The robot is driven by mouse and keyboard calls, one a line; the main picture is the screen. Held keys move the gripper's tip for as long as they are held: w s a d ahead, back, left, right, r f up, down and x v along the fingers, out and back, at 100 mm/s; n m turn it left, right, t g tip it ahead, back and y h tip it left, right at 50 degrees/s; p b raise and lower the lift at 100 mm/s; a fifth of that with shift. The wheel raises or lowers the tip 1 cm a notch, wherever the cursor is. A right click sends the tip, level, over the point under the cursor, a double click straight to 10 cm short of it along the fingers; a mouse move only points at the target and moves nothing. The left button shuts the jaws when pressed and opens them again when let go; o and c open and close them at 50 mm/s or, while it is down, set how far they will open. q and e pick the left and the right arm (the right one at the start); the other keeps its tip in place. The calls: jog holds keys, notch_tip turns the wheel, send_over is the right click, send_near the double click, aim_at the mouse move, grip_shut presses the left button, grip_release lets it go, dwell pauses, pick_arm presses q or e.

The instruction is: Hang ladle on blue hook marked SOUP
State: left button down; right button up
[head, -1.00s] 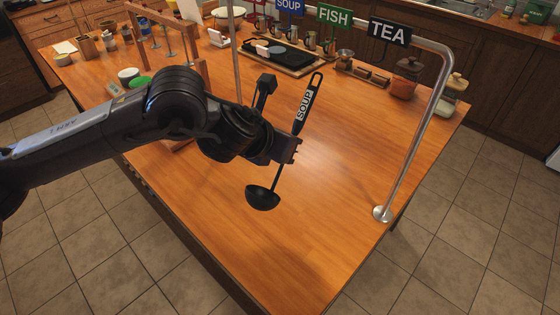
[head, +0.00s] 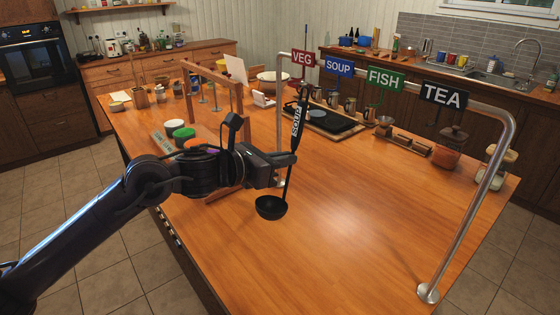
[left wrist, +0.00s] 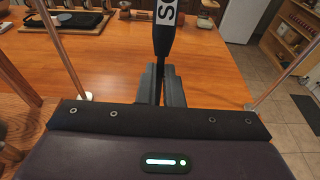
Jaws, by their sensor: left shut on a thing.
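A black ladle (head: 271,207) with a white SOUP label on its handle hangs upright, bowl down, above the table. My left gripper (head: 290,160) is shut on the ladle's handle below the label. In the left wrist view the handle (left wrist: 163,45) stands between the shut fingers (left wrist: 160,85), with part of its label showing. The blue SOUP sign (head: 339,67) is on the metal rail, between the red VEG sign (head: 302,58) and the green FISH sign (head: 385,79). The ladle is apart from the rail. My right gripper is not in view.
The metal rail (head: 507,127) stands on the wooden table (head: 370,220), with a black TEA sign (head: 443,95) near its right end. A wooden frame (head: 236,90) stands behind my left arm. A tray (head: 338,138), cups and jars sit at the back. The front right tabletop is clear.

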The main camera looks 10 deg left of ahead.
pick_arm(q)
jog(key=x, duration=0.8)
jog(key=shift+w+d+b, duration=0.25)
jog(key=shift+b, duration=0.05)
dwell(0.6)
jog(key=shift+r, duration=0.15)
dwell(0.4)
